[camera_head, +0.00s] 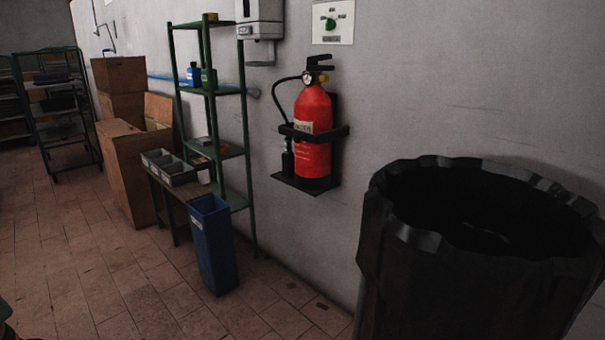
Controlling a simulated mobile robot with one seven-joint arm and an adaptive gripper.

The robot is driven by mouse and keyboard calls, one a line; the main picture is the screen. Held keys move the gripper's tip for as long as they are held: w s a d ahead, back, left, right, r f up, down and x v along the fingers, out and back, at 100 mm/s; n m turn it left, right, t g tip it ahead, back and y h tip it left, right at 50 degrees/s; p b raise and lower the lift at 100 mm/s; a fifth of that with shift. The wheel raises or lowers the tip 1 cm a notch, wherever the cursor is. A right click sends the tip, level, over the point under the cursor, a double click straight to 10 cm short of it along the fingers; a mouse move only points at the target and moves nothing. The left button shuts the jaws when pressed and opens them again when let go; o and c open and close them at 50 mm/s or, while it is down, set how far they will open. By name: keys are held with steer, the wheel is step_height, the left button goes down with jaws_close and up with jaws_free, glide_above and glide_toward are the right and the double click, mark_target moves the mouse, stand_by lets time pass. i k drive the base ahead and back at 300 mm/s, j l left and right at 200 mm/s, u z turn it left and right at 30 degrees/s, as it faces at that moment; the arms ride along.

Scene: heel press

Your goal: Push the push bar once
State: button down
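My gripper is not in view. On the wall at the top hangs a white dispenser-like box (261,22), cut off by the top edge. To its right is a white wall plate (333,30) with a green round knob or button.
A large black bin (458,285) fills the right foreground. A red fire extinguisher (312,125) hangs on the wall. A green shelf rack (245,150), blue bin (212,245) and brown boxes (128,170) line the wall. The tiled floor (80,260) at left is clear.

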mark_target(248, 29)
steer(key=i+j, duration=0.45)
steer(key=j, duration=0.2)
steer(key=i+j+u, duration=0.1)
steer(key=i+j, duration=0.35)
steer(key=j, duration=0.2)
steer(key=i+l+u, duration=0.1)
steer(key=i, duration=0.4)
steer(key=i+l, duration=0.15)
steer(key=i, duration=0.35)
steer(key=i+l+u, duration=0.15)
steer(key=i, duration=0.35)
steer(key=i+l, duration=0.25)
steer(key=i, duration=0.25)
steer(key=j+u, duration=0.05)
